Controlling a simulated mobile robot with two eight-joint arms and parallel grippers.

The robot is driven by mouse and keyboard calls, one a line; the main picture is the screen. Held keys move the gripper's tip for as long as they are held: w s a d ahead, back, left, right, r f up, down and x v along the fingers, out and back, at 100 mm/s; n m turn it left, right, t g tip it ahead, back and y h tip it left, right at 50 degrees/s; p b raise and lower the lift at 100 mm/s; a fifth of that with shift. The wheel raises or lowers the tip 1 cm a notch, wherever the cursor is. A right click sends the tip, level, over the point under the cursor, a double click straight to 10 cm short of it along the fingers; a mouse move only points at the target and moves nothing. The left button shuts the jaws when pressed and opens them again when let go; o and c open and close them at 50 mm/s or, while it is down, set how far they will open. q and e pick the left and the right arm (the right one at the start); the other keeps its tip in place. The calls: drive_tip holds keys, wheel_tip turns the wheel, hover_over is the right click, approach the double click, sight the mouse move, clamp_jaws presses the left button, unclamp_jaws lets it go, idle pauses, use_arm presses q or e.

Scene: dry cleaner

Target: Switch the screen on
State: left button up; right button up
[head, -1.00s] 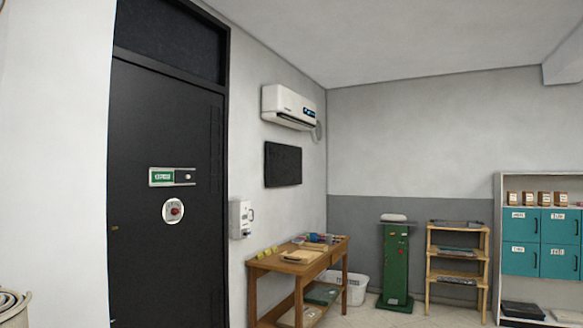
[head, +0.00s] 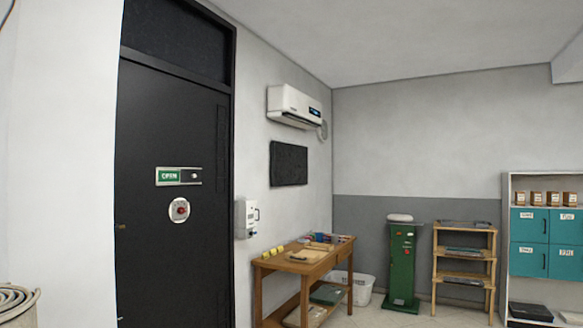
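The screen (head: 288,164) is a black flat panel on the left wall, below the white air conditioner and above the wooden table. Its face is dark. Neither of my grippers shows in the head view.
A black door (head: 170,225) with a green sign (head: 169,176) stands at the left. A white wall box (head: 246,218) hangs beside it. A wooden table (head: 318,266) with items, a white basket (head: 362,289), a green stand (head: 402,262), a wooden shelf (head: 462,256) and teal lockers (head: 528,259) line the room.

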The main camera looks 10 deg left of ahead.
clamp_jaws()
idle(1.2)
